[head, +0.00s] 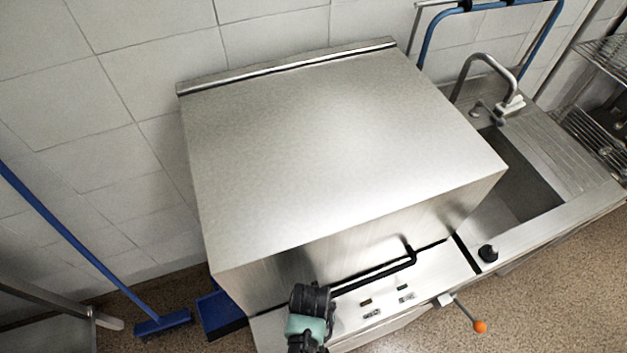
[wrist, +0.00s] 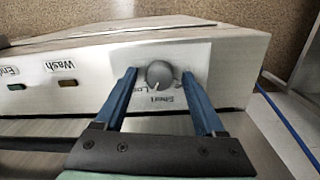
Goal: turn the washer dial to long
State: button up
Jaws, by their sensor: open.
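The washer (head: 340,140) is a large steel box standing against the tiled wall in the head view. Its dial is a round grey knob (wrist: 159,75) on the steel front panel in the wrist view. Upside-down labels reading Short and Long sit just below the knob; I cannot tell which one it points to. My gripper (wrist: 159,76) is open, with one blue finger on each side of the knob. I cannot tell whether either finger touches it. In the head view my arm end (head: 308,315) is at the washer's front, and the dial is hidden there.
A Wash label (wrist: 60,66) and small indicators sit left of the knob. A black handle bar (head: 385,272) runs along the washer front. A sink (head: 515,180) and an orange-tipped lever (head: 480,327) are right. A blue broom (head: 162,323) stands left.

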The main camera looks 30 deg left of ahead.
grip_shut()
jog(key=shift+m, duration=0.4)
jog(key=shift+r+m+p, duration=0.1)
jog(key=shift+m+p, duration=0.3)
jog(key=shift+m, duration=0.2)
jog(key=shift+m+p, duration=0.5)
jog(key=shift+m, duration=1.4)
grip_release()
